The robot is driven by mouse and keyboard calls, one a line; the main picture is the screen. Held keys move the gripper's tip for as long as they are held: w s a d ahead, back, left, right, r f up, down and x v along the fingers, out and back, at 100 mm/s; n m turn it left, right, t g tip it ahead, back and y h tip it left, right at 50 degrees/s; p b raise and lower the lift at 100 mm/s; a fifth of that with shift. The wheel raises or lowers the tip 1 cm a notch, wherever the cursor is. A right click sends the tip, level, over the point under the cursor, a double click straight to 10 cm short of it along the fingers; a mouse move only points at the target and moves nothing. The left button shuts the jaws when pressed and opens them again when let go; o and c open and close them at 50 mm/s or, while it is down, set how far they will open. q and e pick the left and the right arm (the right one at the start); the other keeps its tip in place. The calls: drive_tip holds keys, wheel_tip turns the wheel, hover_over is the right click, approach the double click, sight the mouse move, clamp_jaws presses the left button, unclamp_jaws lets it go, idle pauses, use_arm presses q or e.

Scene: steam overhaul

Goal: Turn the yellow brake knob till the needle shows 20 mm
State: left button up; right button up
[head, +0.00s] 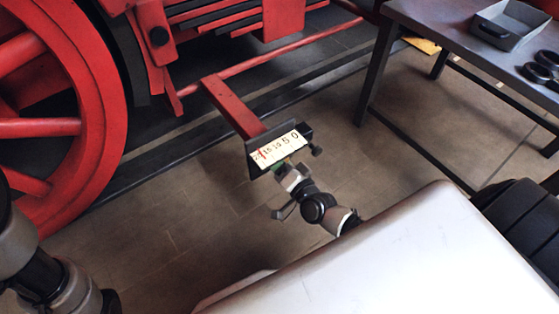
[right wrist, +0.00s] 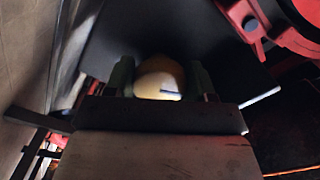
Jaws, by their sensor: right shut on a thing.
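The white scale plate (head: 279,146) faces me at the end of a red beam and reads from 20 at the left to 0 at the right. A red needle (head: 262,154) stands at its left end, close to the 20; the exact reading is too small to tell. My right gripper (head: 281,172) is just below the plate. In the right wrist view the pale yellow brake knob (right wrist: 159,78) sits between the two dark green fingers, with a dark blue mark on its face. The gripper is shut on it. In the head view the knob is hidden.
A red wheel (head: 62,125) and red beam (head: 232,107) belong to the locomotive at the left and back. A dark table (head: 455,45) with a grey tray (head: 507,27) stands at the upper right. The tiled floor (head: 190,230) around the plate is clear.

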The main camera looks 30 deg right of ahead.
drive_tip(key=shift+m, duration=2.2)
drive_tip(key=o, duration=0.9)
drive_tip(key=shift+s, duration=0.1)
